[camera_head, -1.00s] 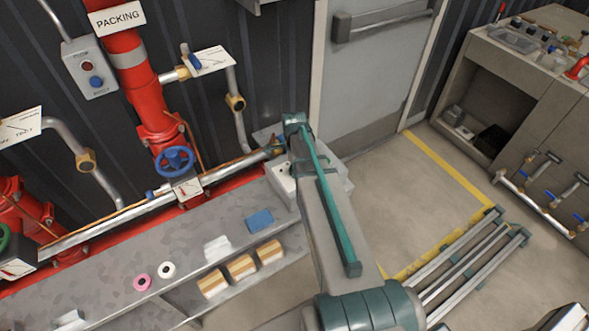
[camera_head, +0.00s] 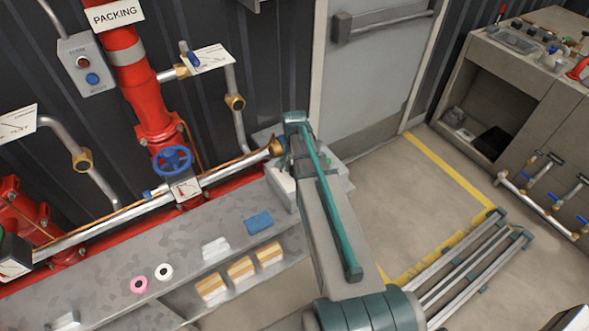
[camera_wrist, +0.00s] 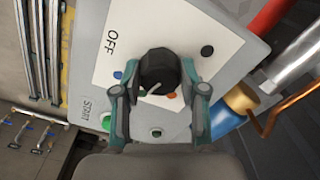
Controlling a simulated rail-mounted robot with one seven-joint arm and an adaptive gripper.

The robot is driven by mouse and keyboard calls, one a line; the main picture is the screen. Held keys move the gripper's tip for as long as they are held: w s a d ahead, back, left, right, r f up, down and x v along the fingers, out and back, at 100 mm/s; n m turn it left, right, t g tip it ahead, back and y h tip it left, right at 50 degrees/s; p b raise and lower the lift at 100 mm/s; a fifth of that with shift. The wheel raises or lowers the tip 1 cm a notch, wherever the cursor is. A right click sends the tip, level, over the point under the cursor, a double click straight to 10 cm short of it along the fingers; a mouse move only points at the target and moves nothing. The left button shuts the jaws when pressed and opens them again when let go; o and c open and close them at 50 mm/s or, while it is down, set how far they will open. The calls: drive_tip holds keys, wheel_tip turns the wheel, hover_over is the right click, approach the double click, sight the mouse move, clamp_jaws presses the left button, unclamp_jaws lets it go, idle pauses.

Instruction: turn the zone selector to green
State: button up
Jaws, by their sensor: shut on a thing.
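The zone selector is a black round knob (camera_wrist: 158,68) with a white pointer line, on a pale panel plate in the wrist view. Its pointer slants to the lower left, toward a small green dot (camera_wrist: 141,91). A blue dot (camera_wrist: 117,74), an orange dot (camera_wrist: 171,95) and a black dot (camera_wrist: 207,51) also show around it. My gripper (camera_wrist: 160,78) is shut on the knob, one finger on each side.
In the head view, a grey shelf (camera_head: 110,245) stands at left.

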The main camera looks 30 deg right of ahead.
drive_tip(key=shift+n, duration=1.4)
drive_tip(key=o, duration=1.1)
drive_tip(key=shift+o, duration=0.2)
wheel_tip(320, 180, up, 12)
